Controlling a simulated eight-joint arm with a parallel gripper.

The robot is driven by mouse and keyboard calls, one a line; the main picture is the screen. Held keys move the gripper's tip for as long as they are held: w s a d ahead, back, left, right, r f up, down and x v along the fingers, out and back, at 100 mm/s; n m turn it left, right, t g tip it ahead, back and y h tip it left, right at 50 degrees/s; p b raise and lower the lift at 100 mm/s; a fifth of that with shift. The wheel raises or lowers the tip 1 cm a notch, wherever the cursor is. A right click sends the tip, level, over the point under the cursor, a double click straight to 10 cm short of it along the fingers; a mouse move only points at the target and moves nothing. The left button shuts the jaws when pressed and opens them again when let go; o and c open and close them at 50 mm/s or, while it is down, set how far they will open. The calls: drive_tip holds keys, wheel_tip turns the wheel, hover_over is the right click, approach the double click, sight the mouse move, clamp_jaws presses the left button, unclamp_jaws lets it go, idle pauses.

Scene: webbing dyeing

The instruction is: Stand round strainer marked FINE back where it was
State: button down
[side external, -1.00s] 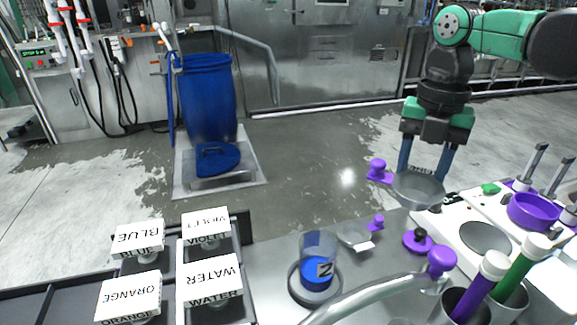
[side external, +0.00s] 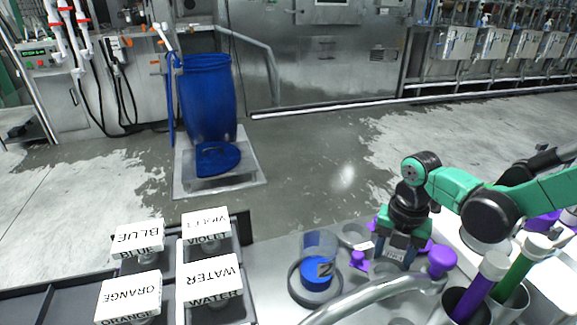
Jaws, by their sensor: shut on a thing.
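A purple handle (side external: 358,260) sticks out to the left of this strainer. I cannot read a FINE mark on it or tell whether it touches the worktop. Another round metal piece (side external: 354,233) lies just behind, with a small white label (side external: 364,246) near it.
A clear beaker with blue contents (side external: 317,266) stands close on the left. A curved metal rail (side external: 375,290) and a purple knob (side external: 441,261) are in front and right. Purple and green capped tubes (side external: 520,265) stand at the right. White labelled lids (side external: 212,280) are at left.

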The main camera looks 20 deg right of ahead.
drive_tip(key=shift+f, duration=0.55)
drive_tip(key=shift+f, duration=0.15)
drive_tip(key=shift+c, duration=1.5)
unclamp_jaws()
